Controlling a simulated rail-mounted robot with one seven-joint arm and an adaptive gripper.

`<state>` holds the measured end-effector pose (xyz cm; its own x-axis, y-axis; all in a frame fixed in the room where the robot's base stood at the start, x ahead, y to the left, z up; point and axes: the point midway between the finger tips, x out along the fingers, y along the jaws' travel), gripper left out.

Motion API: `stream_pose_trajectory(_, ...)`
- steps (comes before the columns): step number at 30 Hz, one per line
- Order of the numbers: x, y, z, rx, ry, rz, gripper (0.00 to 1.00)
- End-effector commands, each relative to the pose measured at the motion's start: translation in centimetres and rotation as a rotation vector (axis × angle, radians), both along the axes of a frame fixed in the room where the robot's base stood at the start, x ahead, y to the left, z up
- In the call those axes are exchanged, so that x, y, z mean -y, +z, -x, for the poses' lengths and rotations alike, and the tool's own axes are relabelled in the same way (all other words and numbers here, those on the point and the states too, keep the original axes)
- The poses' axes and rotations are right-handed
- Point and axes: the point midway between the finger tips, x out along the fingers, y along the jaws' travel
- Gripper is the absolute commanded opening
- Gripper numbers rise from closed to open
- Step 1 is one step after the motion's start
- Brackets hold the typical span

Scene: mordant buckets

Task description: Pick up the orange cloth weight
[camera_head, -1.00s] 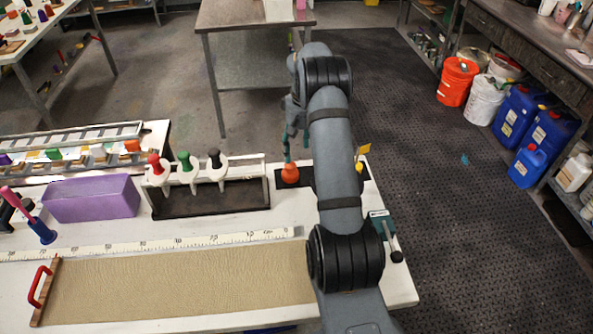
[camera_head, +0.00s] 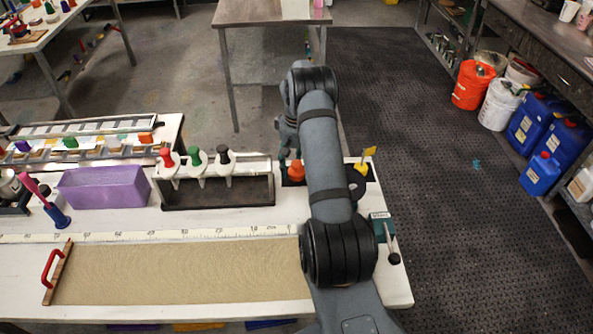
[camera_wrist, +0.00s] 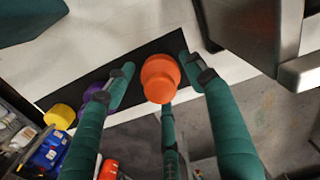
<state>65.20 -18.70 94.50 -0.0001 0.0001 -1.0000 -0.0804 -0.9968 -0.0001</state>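The orange cloth weight (camera_head: 296,173) stands on a dark mat at the right part of the white table, partly hidden behind my arm and fingers in the head view. In the wrist view the orange weight (camera_wrist: 160,78) shows from above as a round knob on a wider body. My gripper (camera_wrist: 156,72) has its teal fingers spread around the weight, with a gap visible on the left side. In the head view my gripper (camera_head: 290,153) is directly above and beside the weight. Whether any finger touches it cannot be told.
A yellow weight (camera_head: 361,167) stands on the same mat to the right. A rack (camera_head: 215,190) with red, green and black-topped tools is close on the left. A purple bin (camera_head: 104,188) is farther left. A teal clamp-like tool (camera_head: 381,229) sits at the table's right edge.

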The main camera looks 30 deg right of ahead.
Motion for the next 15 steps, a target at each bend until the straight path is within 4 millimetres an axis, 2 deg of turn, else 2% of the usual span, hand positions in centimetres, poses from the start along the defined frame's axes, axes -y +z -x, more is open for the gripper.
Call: stream_pose_trajectory(15,0.0,0.01,0.03,-0.001,0.0,0.0,0.22)
